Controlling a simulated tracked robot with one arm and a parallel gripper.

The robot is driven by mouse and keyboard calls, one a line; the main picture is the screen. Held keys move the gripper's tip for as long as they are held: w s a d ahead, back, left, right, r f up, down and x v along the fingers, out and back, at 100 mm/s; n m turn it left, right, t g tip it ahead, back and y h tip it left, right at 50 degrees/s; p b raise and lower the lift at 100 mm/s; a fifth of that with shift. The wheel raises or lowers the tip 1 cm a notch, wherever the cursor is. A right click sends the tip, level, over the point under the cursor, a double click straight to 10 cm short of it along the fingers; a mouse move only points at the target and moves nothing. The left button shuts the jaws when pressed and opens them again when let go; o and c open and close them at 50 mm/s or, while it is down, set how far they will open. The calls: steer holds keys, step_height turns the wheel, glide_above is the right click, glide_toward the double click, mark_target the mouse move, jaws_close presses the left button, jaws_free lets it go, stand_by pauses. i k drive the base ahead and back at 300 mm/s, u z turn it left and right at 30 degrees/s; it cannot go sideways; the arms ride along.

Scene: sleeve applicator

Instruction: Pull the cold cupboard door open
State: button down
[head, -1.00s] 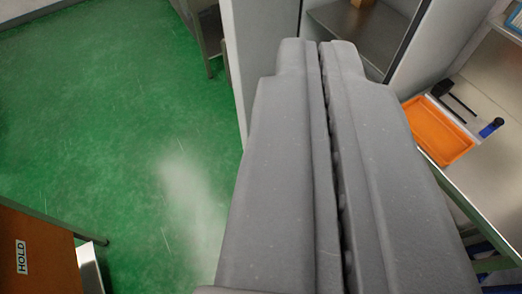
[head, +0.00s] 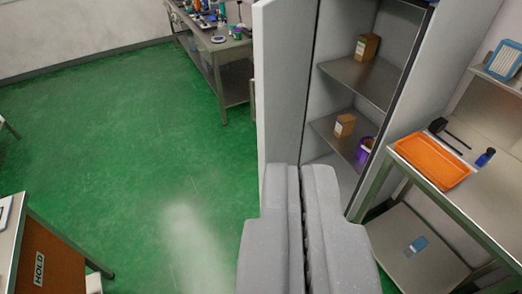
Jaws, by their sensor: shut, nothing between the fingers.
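The cold cupboard (head: 408,115) is a tall pale grey cabinet right of centre in the head view. Its door (head: 283,75) stands open, swung out on the left side, so the shelves inside show. The door's handle is not visible. My gripper (head: 307,172) is shut and empty at the lower middle. In the picture it overlaps the lower part of the cupboard opening and the bottom of the door. I cannot tell whether it touches either.
Inside are small brown boxes (head: 367,46) and a purple container (head: 365,150). At right, a steel table (head: 488,190) holds an orange tray (head: 433,161). A bench (head: 229,53) with bottles stands behind the door. A HOLD-labelled bench (head: 50,258) is lower left. Green floor (head: 120,130) between is clear.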

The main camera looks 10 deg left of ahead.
mark_target(283, 30)
steer(key=u, duration=0.3)
steer(key=i, duration=1.85)
steer(key=z, duration=0.45)
